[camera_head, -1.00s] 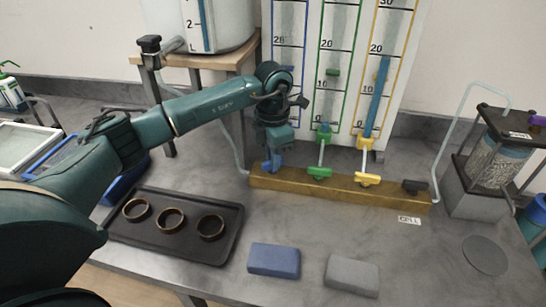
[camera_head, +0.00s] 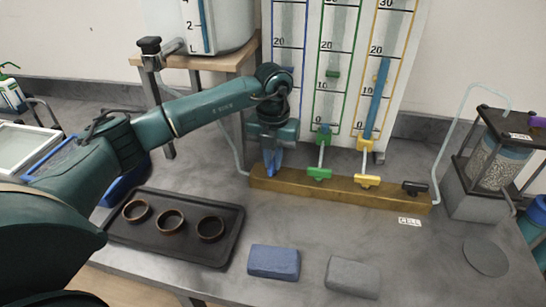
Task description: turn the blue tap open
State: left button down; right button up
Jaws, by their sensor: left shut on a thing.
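The blue tap (camera_head: 272,164) is at the left end of a brass-coloured manifold bar (camera_head: 335,188), below the blue-framed gauge tube. My left gripper (camera_head: 273,153) comes down on it from above and is shut on its handle. The handle shows as a narrow blue shape between the fingers, and the fingers and wrist hide part of it. Its exact angle is hard to tell. My right gripper is not in view.
A green tap (camera_head: 319,174), a yellow tap (camera_head: 367,181) and a black tap (camera_head: 415,187) stand along the bar to the right. A dark tray (camera_head: 180,247) with three rings lies at the front left. A blue block (camera_head: 274,262) and a grey block (camera_head: 353,276) lie in front.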

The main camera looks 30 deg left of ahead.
aim_at(273, 162)
pick_arm(q)
jog(key=shift+n, duration=0.6)
jog(key=c, duration=1.5)
grip_release()
jog(key=shift+o, duration=0.2)
notch_tip(273, 162, up, 13)
jog(key=b, duration=0.1)
jog(key=shift+r, duration=0.15)
